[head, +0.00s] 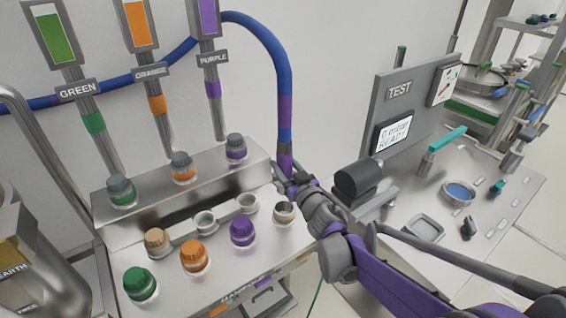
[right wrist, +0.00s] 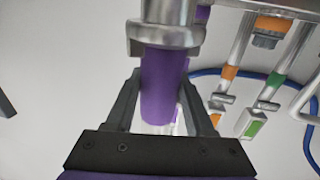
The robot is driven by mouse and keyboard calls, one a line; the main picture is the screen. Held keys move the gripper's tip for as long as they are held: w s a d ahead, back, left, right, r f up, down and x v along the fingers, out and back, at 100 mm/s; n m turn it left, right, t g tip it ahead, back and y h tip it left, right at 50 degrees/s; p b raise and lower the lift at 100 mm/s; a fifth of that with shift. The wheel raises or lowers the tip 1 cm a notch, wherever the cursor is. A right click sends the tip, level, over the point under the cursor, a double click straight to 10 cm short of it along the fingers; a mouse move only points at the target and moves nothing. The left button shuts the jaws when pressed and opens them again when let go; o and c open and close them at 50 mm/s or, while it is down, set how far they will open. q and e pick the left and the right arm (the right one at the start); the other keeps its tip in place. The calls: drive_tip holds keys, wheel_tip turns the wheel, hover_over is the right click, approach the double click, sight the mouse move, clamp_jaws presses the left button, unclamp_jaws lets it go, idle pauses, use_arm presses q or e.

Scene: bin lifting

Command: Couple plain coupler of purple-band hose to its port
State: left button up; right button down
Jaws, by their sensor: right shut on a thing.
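The blue hose with purple bands (head: 284,80) arcs over from the purple column and hangs down to my right gripper (head: 291,182). My right gripper is shut on the hose at a purple band, and the band (right wrist: 164,88) shows between its fingers in the right wrist view. A grey metal coupler (right wrist: 165,35) adjoins the band there. In the head view the gripper hides the hose end. A round metal port (head: 284,211) with a brownish inside lies just below the gripper; I cannot tell whether the coupler touches it. My left gripper is not in view.
The steel panel holds a purple cap (head: 242,232), an orange cap (head: 194,257), a green cap (head: 140,284), a beige cap (head: 157,242) and open grey sockets (head: 205,221). The test stand (head: 400,110) reads "READY" at right.

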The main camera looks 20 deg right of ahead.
wheel_tip(320, 180, down, 4)
drive_tip(key=shift+f+b, duration=0.15)
drive_tip(key=shift+b, duration=0.55)
drive_tip(key=shift+r, duration=0.35)
drive_tip(key=shift+f+b, duration=1.4)
drive_tip(key=shift+f, duration=0.15)
drive_tip(key=shift+f, duration=0.1)
drive_tip(key=shift+f+b, duration=0.9)
drive_tip(key=shift+f, duration=0.1)
drive_tip(key=shift+f+b, duration=1)
drive_tip(key=shift+f, duration=0.05)
